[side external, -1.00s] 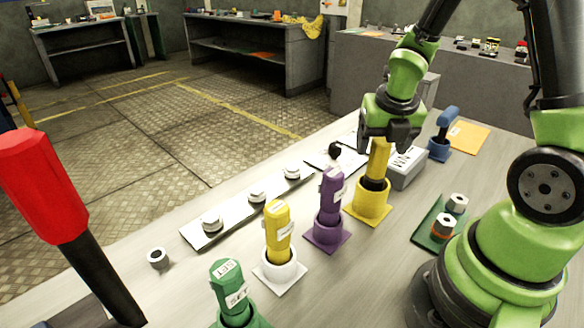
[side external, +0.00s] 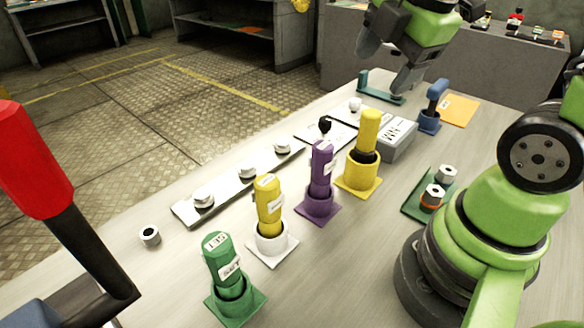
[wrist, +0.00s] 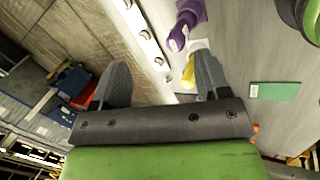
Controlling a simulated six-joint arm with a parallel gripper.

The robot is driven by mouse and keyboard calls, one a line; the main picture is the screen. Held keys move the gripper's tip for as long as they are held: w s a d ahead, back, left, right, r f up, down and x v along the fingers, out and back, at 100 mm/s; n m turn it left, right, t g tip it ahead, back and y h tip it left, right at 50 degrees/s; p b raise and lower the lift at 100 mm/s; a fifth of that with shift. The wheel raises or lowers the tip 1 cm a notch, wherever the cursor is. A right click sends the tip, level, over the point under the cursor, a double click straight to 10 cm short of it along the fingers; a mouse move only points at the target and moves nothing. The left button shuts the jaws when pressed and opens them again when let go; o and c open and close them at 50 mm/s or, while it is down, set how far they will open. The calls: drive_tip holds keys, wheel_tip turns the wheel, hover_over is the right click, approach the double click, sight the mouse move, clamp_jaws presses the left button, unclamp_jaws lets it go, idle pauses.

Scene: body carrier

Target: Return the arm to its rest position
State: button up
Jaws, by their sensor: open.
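My gripper (side external: 388,68) is open and empty. In the side external view it is raised above the far end of the table, clear of the objects there. In the wrist view its two grey fingers (wrist: 158,82) are spread wide with nothing between them. The yellow-handled tool (side external: 367,135) stands upright in its yellow holder (side external: 358,180), apart from the gripper.
A purple tool (side external: 321,170), a yellow tool (side external: 268,200) in a white holder and a green tool (side external: 222,262) stand in a row. A grey box (side external: 397,140), a blue-handled thing (side external: 433,105) and a metal strip (side external: 240,180) lie near. A red-topped post (side external: 32,160) rises in front at left.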

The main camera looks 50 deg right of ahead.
drive_tip(key=s+a+r+m+t+y, duration=0.1)
drive_tip(key=s+a+r+m, duration=0.1)
drive_tip(key=m, duration=0.7)
drive_tip(key=s+a+r+m+t+y, duration=0.2)
drive_tip(key=s+a+m, duration=0.2)
drive_tip(key=m, duration=0.6)
drive_tip(key=shift+a+r, duration=0.2)
drive_tip(key=shift+a, duration=0.6)
drive_tip(key=o, duration=0.6)
drive_tip(key=shift+c, duration=0.2)
drive_tip(key=shift+s+d+r, duration=0.1)
drive_tip(key=shift+r, duration=0.05)
wheel_tip(320, 180, up, 11)
drive_tip(key=s, duration=0.2)
drive_tip(key=shift+s+d, duration=0.35)
drive_tip(key=shift+s, duration=0.05)
